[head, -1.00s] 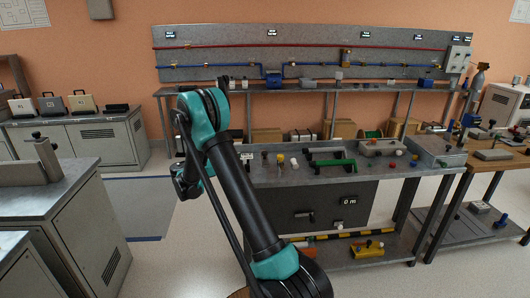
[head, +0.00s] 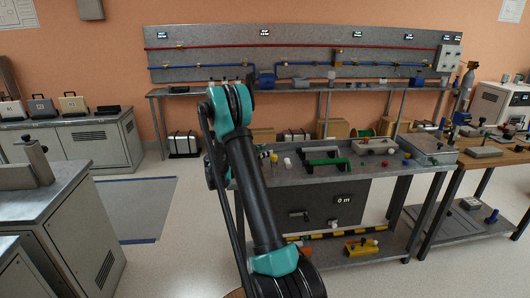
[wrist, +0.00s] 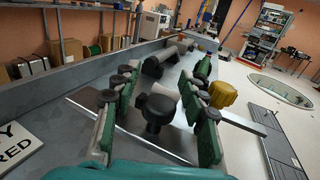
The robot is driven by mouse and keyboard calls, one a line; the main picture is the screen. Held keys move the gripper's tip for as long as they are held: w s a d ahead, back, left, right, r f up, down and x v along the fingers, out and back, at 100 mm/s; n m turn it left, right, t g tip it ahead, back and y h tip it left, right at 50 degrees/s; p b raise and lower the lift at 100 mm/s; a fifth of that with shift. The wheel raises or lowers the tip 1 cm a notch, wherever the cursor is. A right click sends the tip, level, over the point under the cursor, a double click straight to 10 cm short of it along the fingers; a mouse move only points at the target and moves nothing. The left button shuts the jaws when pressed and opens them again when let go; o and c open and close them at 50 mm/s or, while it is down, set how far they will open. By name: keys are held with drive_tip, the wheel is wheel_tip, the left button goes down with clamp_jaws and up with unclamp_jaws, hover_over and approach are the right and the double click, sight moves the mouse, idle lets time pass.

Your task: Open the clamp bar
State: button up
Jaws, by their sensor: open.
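In the wrist view my gripper (wrist: 160,108) is open, its two green-padded fingers on either side of a dark round knob (wrist: 157,112). The knob stands upright by a thin pale metal strip (wrist: 90,111) on the grey bench top. I see no contact between fingers and knob. I cannot tell for certain which part is the clamp bar. A yellow knob (wrist: 222,95) shows just beyond the right finger.
A grey cylindrical part (wrist: 160,62) lies beyond the dark knob. A white sign (wrist: 18,144) lies at left. A grey fixture with knobs (head: 376,145) stands right of the green handle. Open floor (head: 150,260) is left of the bench.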

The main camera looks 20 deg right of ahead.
drive_tip(key=shift+d, duration=0.4)
drive_tip(key=shift+c, duration=0.5)
clamp_jaws()
